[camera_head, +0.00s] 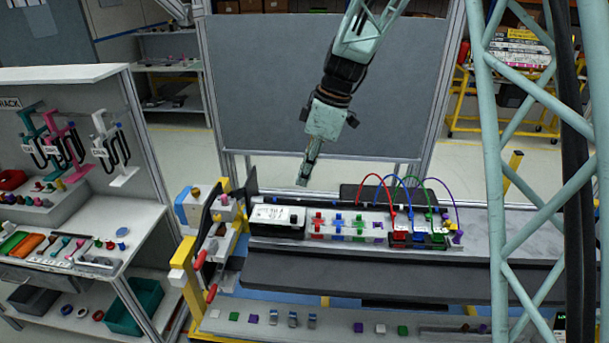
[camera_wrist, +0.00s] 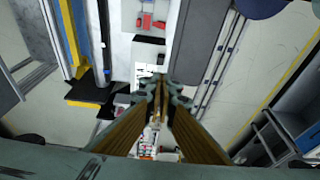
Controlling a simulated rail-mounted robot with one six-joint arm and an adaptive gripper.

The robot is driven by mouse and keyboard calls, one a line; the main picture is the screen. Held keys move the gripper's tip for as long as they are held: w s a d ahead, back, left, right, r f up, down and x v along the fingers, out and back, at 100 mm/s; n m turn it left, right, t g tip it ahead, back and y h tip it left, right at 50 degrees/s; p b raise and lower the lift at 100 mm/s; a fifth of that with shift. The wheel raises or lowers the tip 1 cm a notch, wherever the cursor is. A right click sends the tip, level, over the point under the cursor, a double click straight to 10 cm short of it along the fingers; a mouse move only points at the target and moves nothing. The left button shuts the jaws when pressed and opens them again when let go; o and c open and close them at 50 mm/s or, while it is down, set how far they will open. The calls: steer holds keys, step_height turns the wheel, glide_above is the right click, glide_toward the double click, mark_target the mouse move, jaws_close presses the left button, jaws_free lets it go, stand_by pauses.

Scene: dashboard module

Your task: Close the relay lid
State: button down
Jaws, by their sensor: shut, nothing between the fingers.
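My gripper (camera_head: 304,178) is shut and empty, pointing down above the back edge of the dashboard module's bench. In the wrist view its two fingers (camera_wrist: 158,88) meet at the tips. A dark flat panel (camera_head: 352,194), which may be the raised relay lid, stands behind the coloured blocks, to the right of and below the gripper. A dark upright plate (camera_head: 252,183) stands to the left, behind a white-topped black box (camera_head: 277,216). I cannot tell for sure which of these is the relay lid. The gripper looks apart from both.
Red, blue and green blocks (camera_head: 337,224) sit in rows on the module. Red, green and blue wires (camera_head: 411,182) arch over its right part. A yellow-framed fixture (camera_head: 190,255) stands at the left end. A large grey board (camera_head: 285,90) is behind the bench.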

steer(key=p, duration=0.1)
glide_above(294, 217)
steer(key=f, duration=0.9)
steer(key=shift+w+d, duration=0.2)
steer(key=shift+d, duration=0.15)
steer(key=shift+f+p, duration=0.3)
steer(key=shift+f, duration=0.85)
steer(key=shift+s+f+b, duration=0.2)
steer(key=shift+f+b, duration=0.5)
steer(key=shift+b, duration=0.75)
steer(key=shift+s+f+b, duration=0.25)
steer(key=shift+b, duration=0.15)
steer(key=shift+r, duration=0.15)
steer(key=shift+w+r, duration=0.1)
steer(key=shift+r, duration=0.4)
steer(key=a+v, duration=0.1)
steer(key=v, duration=1.2)
steer(key=shift+s+r+b, duration=0.2)
steer(key=shift+s+b, duration=0.1)
steer(key=shift+s, duration=0.05)
